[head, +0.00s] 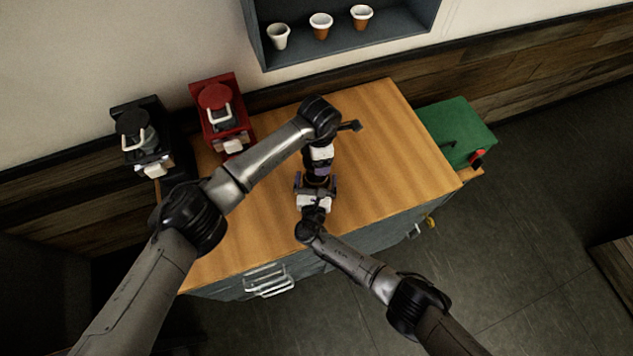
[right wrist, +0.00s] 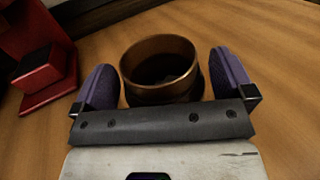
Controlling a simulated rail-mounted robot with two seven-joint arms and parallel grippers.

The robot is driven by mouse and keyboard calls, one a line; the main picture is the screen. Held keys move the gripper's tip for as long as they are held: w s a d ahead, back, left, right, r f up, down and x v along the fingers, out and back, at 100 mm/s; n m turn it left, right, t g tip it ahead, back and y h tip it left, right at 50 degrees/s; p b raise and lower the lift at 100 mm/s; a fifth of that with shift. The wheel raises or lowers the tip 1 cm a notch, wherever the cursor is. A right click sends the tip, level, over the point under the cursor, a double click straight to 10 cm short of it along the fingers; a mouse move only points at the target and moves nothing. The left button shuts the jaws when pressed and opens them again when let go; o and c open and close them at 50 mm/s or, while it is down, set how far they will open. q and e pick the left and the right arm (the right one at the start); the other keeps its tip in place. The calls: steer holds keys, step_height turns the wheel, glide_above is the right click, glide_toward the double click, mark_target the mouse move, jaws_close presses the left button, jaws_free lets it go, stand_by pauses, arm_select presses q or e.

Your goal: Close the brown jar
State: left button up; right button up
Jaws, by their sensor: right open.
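The brown jar (right wrist: 160,94) stands upright on the wooden counter in the right wrist view. Its top is open, with a coppery rim and a dark inside; no lid is on it. My right gripper (right wrist: 166,78) is open, with one purple finger on each side of the jar and visible gaps between. In the head view the right gripper (head: 317,184) is low at the middle of the counter, and the jar is mostly hidden there. My left gripper (head: 320,168) points down just behind it; its fingers are too small and covered to read. I cannot make out a lid.
A red brewer (head: 218,105) and a black brewer (head: 140,135) stand at the counter's left back. A green box (head: 455,130) is at the right. A wall shelf holds cups (head: 320,26). The wooden counter (head: 375,120) has free room right of the grippers.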

steer(key=shift+w, duration=0.55)
steer(key=shift+c, duration=0.2)
steer(key=c, duration=1)
arm_select(q)
steer(key=shift+f, duration=2.5)
arm_select(e)
steer(key=shift+c, duration=0.3)
